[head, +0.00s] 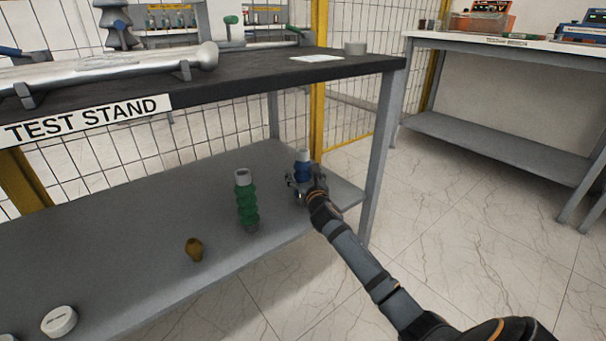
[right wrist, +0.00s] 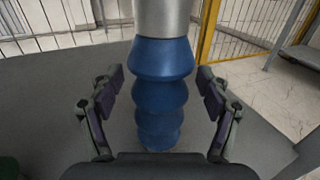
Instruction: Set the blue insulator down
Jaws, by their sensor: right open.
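The blue insulator (head: 302,169) stands upright on the lower shelf (head: 150,213) of the test stand, near its right end. It has a pale grey top. In the right wrist view the blue insulator (right wrist: 161,88) rises between the fingers, with a gap on each side. My right gripper (head: 303,181) is open around it; the fingers (right wrist: 160,95) do not touch it. The lower end of the insulator is partly hidden by the gripper in the head view. My left gripper is not in view.
A green insulator (head: 246,203) stands on the shelf left of the blue one. A small brown piece (head: 194,249) and a white round piece (head: 59,321) are further left. The dark tabletop (head: 270,70) overhangs the shelf. A grey leg (head: 381,160) stands to the right.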

